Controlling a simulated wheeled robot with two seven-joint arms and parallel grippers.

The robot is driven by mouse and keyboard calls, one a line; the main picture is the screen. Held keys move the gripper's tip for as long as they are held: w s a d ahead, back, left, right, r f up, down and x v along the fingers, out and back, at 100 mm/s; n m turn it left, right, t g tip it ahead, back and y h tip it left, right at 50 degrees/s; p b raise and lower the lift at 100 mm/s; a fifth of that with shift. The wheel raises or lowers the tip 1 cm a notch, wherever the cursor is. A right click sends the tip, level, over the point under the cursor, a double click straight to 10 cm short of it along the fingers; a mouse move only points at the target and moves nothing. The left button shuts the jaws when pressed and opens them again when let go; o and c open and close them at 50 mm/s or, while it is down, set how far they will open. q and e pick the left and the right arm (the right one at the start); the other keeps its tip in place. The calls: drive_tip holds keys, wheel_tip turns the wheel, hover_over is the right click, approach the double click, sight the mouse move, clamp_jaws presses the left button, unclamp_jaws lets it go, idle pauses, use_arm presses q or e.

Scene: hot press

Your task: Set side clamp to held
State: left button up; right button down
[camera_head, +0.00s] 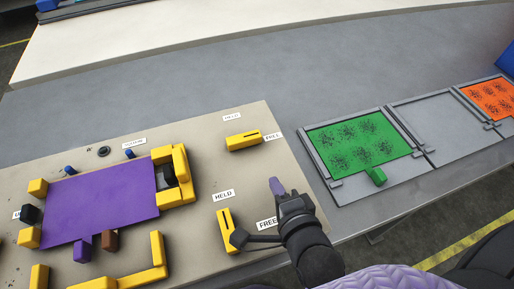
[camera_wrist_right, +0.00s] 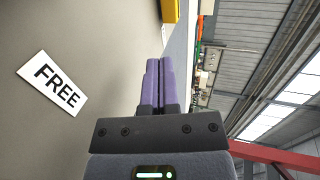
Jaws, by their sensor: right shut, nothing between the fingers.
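A yellow slotted block (camera_head: 226,232) stands on the beige panel beside the HELD label (camera_head: 223,195) and the FREE label (camera_head: 267,223). A dark ball (camera_head: 238,238) with a thin dark rod (camera_head: 264,238) sits beside it. The rod runs right towards the FREE side and passes out of sight at my right gripper (camera_head: 277,186). The gripper's purple fingers are shut and empty, above the panel's right edge. In the right wrist view the shut fingers (camera_wrist_right: 158,80) show with the FREE label (camera_wrist_right: 52,83) at left. My left gripper is out of view.
A purple plate (camera_head: 100,205) lies among yellow stops on the panel. Another yellow slotted block (camera_head: 243,140) stands farther back. A green sheet (camera_head: 360,145) lies in a grey frame at right, with an orange one (camera_head: 490,98) beyond. The grey table behind is clear.

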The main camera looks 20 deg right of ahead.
sight(254, 142)
drive_tip(key=x, duration=0.3)
drive_tip(key=b+x, duration=0.1)
drive_tip(key=x, duration=0.3)
drive_tip(key=b+x, duration=0.1)
drive_tip(key=x, duration=0.2)
drive_tip(key=shift+w+r, duration=0.2)
drive_tip(key=shift+w+b, duration=0.35)
drive_tip(key=shift+w, duration=0.2)
drive_tip(key=shift+r, duration=0.1)
drive_tip(key=shift+w+d+r+n+p, duration=0.1)
drive_tip(key=shift+n+p, duration=0.2)
drive_tip(key=shift+p, duration=0.05)
drive_tip(key=shift+d+y, duration=0.1)
drive_tip(key=shift+y, duration=0.4)
